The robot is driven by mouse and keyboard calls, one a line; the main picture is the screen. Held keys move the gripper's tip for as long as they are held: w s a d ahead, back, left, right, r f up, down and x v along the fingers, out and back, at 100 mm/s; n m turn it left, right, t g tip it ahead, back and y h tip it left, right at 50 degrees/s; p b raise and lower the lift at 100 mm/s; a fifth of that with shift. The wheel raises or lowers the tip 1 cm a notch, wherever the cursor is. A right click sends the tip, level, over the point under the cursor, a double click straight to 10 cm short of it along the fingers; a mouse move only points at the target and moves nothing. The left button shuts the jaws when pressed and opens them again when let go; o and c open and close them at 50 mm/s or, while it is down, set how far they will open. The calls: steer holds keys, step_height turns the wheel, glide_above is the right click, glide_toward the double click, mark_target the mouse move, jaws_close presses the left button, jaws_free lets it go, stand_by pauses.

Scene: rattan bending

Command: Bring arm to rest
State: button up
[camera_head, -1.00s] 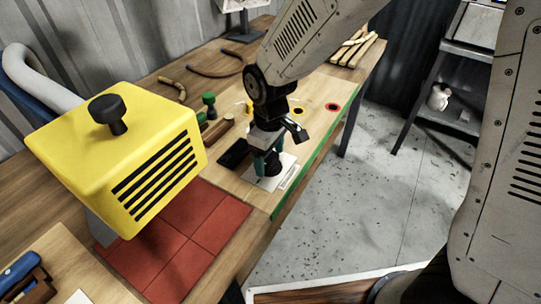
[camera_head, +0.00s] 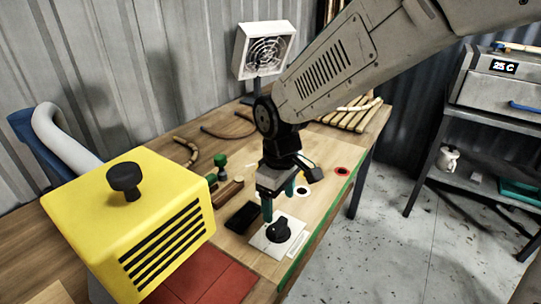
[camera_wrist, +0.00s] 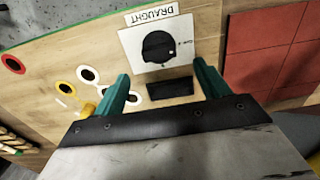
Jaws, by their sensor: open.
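My gripper (camera_head: 280,203) hangs over the wooden workbench, pointing down, with its two green fingers apart and nothing between them. It stands above and just behind a white plate with a black knob (camera_head: 278,230). In the wrist view my gripper (camera_wrist: 160,88) is open, and the black knob (camera_wrist: 158,47) lies beyond the fingertips, apart from them. A label reading "DRAUGHT" (camera_wrist: 152,19) lies beside the knob. A black flat rectangle (camera_wrist: 170,88) shows between the fingers. My arm reaches in from the upper right.
A yellow box (camera_head: 130,210) with a black top knob stands at the left, by red tiles (camera_head: 210,280). A white fan (camera_head: 264,50) stands at the back. Bent rattan pieces (camera_head: 187,152) lie on the bench. A shelf with a "25 C" display (camera_head: 505,66) stands at the right. Floor between is clear.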

steer(key=s+d+r+m, duration=0.5)
steer(key=s+d, duration=0.5)
steer(key=s+d+r+m+t, duration=0.1)
steer(key=s+d+r+m, duration=0.4)
steer(key=s+d, duration=0.4)
steer(key=shift+s+d+r+m, duration=0.35)
steer(key=shift+d+r, duration=0.45)
steer(key=shift+d, duration=0.35)
